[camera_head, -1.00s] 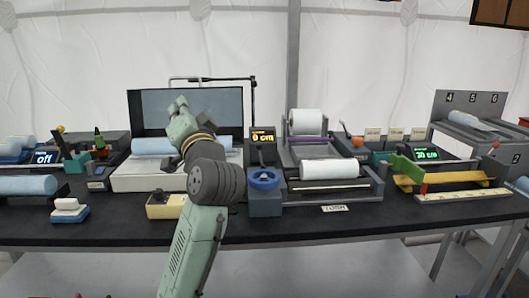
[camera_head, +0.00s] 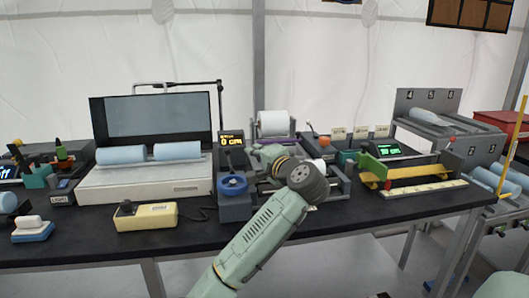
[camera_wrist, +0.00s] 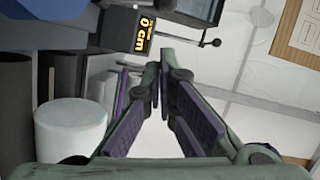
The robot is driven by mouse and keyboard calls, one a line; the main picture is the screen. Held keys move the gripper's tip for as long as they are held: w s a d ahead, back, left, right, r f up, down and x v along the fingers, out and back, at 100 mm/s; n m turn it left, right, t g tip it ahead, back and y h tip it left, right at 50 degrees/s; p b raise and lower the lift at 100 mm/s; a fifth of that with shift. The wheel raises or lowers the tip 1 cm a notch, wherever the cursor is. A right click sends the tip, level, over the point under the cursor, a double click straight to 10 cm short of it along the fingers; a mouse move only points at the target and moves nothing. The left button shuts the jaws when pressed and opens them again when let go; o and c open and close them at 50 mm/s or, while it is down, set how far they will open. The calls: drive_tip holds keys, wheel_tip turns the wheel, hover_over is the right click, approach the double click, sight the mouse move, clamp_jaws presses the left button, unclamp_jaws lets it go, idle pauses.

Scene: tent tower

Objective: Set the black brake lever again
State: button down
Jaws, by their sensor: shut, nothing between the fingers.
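I cannot pick out the black brake lever for certain in either view. The roll unit stands mid-table, with a white back roll (camera_head: 273,123), a blue handwheel (camera_head: 232,185) and a display box reading 0 cm (camera_head: 231,141). My gripper (camera_head: 260,150) is over this unit, right of the display box, and with my wrist it covers much of the middle and the front roll. In the wrist view my gripper (camera_wrist: 159,68) has its fingertips together with nothing between them. The display box (camera_wrist: 140,32) and a white roll (camera_wrist: 70,130) lie left of the fingers there.
A white machine with blue rolls (camera_head: 150,182) stands left, and a yellow box (camera_head: 147,217) lies before it. An orange-knobbed lever (camera_head: 313,128) and a yellow bar (camera_head: 405,173) are to the right. The front strip of the black table (camera_head: 330,225) is mostly clear.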

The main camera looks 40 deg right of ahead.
drive_tip(key=shift+w+a+f+p, duration=0.2)
drive_tip(key=shift+w+a, duration=0.1)
drive_tip(key=shift+w, duration=0.35)
drive_tip(key=shift+w+a+f+p, duration=0.15)
drive_tip(key=shift+w+a, duration=0.2)
drive_tip(key=shift+w, duration=0.25)
drive_tip(key=shift+w+a+f+p, duration=0.1)
drive_tip(key=shift+w+a+p, duration=0.15)
drive_tip(key=shift+w, duration=0.4)
drive_tip(key=shift+a, duration=0.1)
drive_tip(key=shift+w+a+r+n+g, duration=0.3)
drive_tip(key=shift+a+n, duration=0.25)
drive_tip(key=shift+n, duration=0.35)
